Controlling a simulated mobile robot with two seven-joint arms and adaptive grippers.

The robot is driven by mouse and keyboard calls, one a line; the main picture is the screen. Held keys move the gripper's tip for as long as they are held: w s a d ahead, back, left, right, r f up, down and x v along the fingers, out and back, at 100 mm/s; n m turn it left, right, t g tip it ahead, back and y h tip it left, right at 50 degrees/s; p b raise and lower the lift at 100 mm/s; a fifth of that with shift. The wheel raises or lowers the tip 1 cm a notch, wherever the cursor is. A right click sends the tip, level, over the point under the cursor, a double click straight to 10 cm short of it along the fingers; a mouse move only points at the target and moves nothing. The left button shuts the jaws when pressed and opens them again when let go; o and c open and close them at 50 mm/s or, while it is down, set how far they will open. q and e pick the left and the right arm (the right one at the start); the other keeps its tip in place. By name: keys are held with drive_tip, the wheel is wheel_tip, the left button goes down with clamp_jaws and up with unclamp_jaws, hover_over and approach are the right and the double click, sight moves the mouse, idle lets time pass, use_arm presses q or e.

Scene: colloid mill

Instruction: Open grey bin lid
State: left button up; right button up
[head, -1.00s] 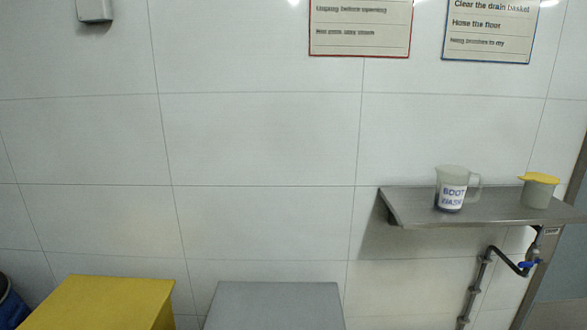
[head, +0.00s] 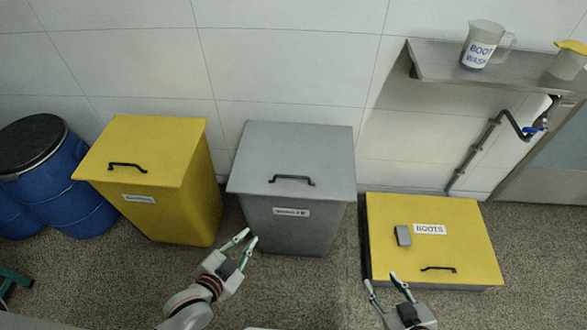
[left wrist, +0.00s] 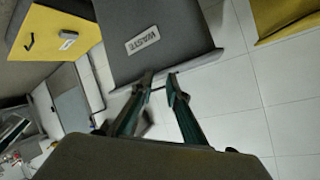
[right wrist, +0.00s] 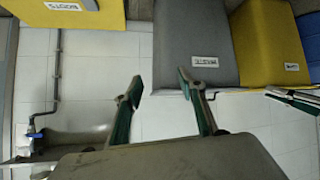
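The grey bin (head: 290,222) stands against the wall between two yellow containers. Its grey lid (head: 297,155) is shut and has a black handle (head: 292,180) near the front edge. My left gripper (head: 241,241) is open and empty, low in front of the grey bin's left side, apart from it. The left wrist view shows its fingertips (left wrist: 160,82) spread, with the bin's label (left wrist: 142,40) beyond. My right gripper (head: 383,281) is open and empty in front of the low yellow boots box. Its spread fingertips (right wrist: 160,82) also show in the right wrist view.
A yellow bin (head: 160,190) with a handled lid stands left of the grey bin. Blue drums (head: 72,185) stand further left. The low yellow boots box (head: 432,240) has a small grey object (head: 403,235) on top. A steel shelf (head: 440,72) and black pipe (head: 482,145) are at right.

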sight(292, 176)
use_arm(q)
drive_tip(key=w+d+m+h+b, duration=0.1)
drive_tip(key=w+d+m, duration=0.1)
drive_tip(key=w+m, duration=0.2)
drive_tip(key=w+d+r+m+t+b, duration=0.1)
drive_tip(key=w+d+m, duration=0.2)
drive_tip(key=w, duration=0.3)
drive_tip(key=w+d+r+m+t+h+b, duration=0.1)
drive_tip(key=w+d+m+b, duration=0.1)
drive_tip(key=w+m, duration=0.2)
drive_tip(key=shift+w+d+r+m+h, duration=0.1)
drive_tip(key=shift+w+d+m+h, duration=0.25)
drive_tip(key=shift+w, duration=0.15)
drive_tip(key=shift+w+d+r, duration=0.1)
drive_tip(key=shift+w, duration=0.2)
drive_tip(key=b+x, duration=0.1)
drive_tip(key=x, duration=0.4)
drive_tip(key=shift+w+d, duration=0.15)
drive_tip(key=shift+w, duration=0.2)
drive_tip(key=shift+w+d+f, duration=0.2)
drive_tip(key=shift+w, duration=0.35)
drive_tip(key=shift+w+r, duration=0.1)
drive_tip(key=shift+w, duration=0.05)
use_arm(e)
drive_tip(key=f, duration=0.2)
drive_tip(key=w+f, duration=0.1)
drive_tip(key=shift+d+f+n, duration=0.1)
drive_tip(key=shift+d+n, duration=0.2)
